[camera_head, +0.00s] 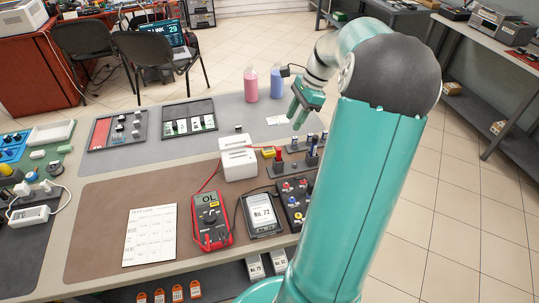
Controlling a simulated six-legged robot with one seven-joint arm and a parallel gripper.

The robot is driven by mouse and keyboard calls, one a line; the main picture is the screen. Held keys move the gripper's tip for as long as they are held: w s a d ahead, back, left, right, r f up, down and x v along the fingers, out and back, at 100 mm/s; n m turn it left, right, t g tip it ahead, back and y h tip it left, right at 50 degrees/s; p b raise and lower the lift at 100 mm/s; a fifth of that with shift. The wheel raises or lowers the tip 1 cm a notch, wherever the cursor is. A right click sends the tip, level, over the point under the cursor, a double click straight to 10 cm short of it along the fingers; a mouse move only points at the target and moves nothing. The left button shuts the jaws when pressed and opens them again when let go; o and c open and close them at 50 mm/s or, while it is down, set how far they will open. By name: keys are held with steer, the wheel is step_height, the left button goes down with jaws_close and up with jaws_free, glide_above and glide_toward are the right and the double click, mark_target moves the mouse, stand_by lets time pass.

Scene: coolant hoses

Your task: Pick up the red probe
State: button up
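A small red upright piece (278,156), which looks like the red probe, stands in a dark rack (290,168) at the right part of the bench. It is small in the picture, so its exact shape is hard to tell. A red lead runs from the red multimeter (212,221), whose screen reads OL, up towards the white box. My gripper (296,117) is teal and hangs above the back right of the bench, beyond and above the rack. Its two fingers look apart with nothing between them. It is clear of the red piece.
A white slotted box (238,158) stands left of the rack. A handheld meter (262,212) and a knobbed panel (296,203) lie in front. Pink (250,84) and blue (277,82) bottles stand at the back edge. The brown mat (110,220) has free room.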

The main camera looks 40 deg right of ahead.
mark_target(280, 151)
steer(key=x, duration=1.3)
steer(key=shift+s+d+f, duration=0.15)
steer(key=shift+f, duration=0.3)
jaws_close()
